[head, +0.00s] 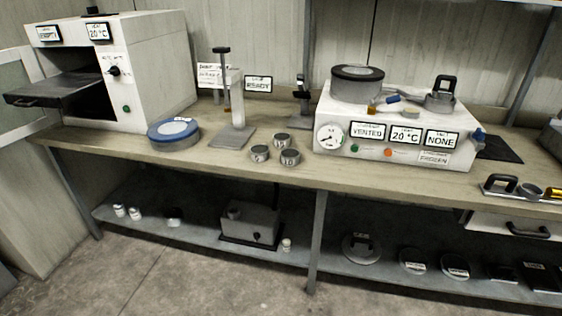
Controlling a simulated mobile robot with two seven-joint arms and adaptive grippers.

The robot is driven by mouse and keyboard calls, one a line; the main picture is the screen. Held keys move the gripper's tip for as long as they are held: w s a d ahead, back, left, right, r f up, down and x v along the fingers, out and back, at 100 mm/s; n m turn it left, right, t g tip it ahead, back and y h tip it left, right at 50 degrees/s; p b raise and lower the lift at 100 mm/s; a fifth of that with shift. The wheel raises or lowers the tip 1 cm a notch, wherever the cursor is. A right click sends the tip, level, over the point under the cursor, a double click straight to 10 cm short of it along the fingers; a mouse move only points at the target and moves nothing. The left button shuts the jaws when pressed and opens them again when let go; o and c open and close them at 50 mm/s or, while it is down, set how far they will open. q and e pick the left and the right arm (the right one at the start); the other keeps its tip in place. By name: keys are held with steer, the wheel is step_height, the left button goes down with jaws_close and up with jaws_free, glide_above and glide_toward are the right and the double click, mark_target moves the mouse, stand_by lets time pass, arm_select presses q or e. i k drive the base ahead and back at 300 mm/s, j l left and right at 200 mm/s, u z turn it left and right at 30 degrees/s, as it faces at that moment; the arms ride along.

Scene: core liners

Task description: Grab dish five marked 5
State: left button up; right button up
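Three small dark round dishes with pale number labels stand close together near the bench's front edge. One is the left dish (259,153), one the back dish (281,139), and one the right dish (290,157). The right dish's label looks like a two-digit number. The other two labels are too small to read for sure, so I cannot tell which dish is marked 5. Neither of my grippers is in view.
A stand press (233,115) is left of the dishes, with a blue-lidded round container (173,132) further left. A white oven (150,65) has its door open. A white control unit (395,135) stands right of the dishes. The lower shelf (190,222) holds more items.

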mark_target(259, 153)
steer(key=i+j+z, duration=0.1)
steer(key=z, duration=0.7)
steer(key=i+j+z, duration=0.1)
steer(key=j+z, duration=0.2)
steer(key=j, duration=0.2)
steer(key=j+z, duration=0.3)
steer(key=j, duration=0.2)
steer(key=j+z, duration=0.2)
steer(key=j, duration=0.8)
